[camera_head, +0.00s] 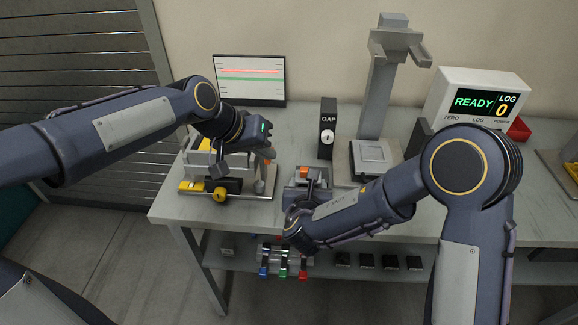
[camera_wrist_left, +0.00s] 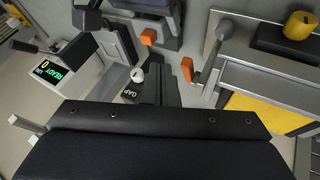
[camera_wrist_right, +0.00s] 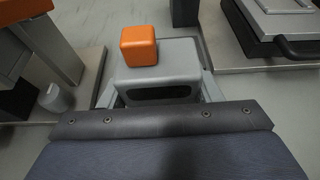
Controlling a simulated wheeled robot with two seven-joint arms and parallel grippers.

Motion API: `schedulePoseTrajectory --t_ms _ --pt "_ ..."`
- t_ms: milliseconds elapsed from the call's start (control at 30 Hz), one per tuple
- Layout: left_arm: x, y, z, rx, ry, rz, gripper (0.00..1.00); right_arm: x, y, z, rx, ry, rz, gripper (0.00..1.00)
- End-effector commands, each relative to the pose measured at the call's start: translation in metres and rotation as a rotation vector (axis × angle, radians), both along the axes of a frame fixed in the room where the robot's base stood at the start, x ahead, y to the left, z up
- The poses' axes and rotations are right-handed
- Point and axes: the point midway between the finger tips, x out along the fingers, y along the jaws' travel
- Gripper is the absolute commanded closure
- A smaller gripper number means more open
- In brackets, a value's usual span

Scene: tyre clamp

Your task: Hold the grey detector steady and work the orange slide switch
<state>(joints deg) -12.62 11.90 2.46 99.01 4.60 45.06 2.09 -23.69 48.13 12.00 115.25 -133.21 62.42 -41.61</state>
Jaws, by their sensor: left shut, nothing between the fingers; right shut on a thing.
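The grey detector (camera_wrist_right: 160,72) is a small box in the right wrist view, with the orange slide switch (camera_wrist_right: 138,46) standing on its top. My right gripper (camera_wrist_right: 160,98) is shut on the detector, one finger on each side. In the head view the orange switch (camera_head: 304,172) shows, while my right arm partly hides the detector. My left gripper (camera_head: 268,155) is shut and empty, above the bench to the left of the detector. In the left wrist view the orange switch (camera_wrist_left: 148,37) lies beyond the left fingers, apart from them.
A fixture with a yellow block and black-and-yellow knob (camera_head: 220,194) stands below my left gripper. A GAP box (camera_head: 328,130), a grey stand (camera_head: 376,105) and a READY display (camera_head: 478,101) stand behind. Bare bench (camera_head: 170,204) shows at the left front.

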Motion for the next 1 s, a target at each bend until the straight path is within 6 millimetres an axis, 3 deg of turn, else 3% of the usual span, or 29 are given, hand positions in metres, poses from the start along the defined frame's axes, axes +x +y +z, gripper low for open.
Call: schedulePoseTrajectory --t_ms 233,700,1000 --pt "0.005 -0.007 -0.012 0.002 0.003 -0.004 1.0 0.0 0.0 0.0 0.0 -0.001 0.0 0.62" --pt "0.034 -0.043 -0.073 0.003 0.003 -0.004 1.0 0.0 0.0 0.0 0.0 -0.001 0.0 0.62" --pt "0.038 -0.048 -0.08 0.002 0.0 -0.003 1.0 0.0 0.0 0.0 0.0 -0.001 0.0 0.62"
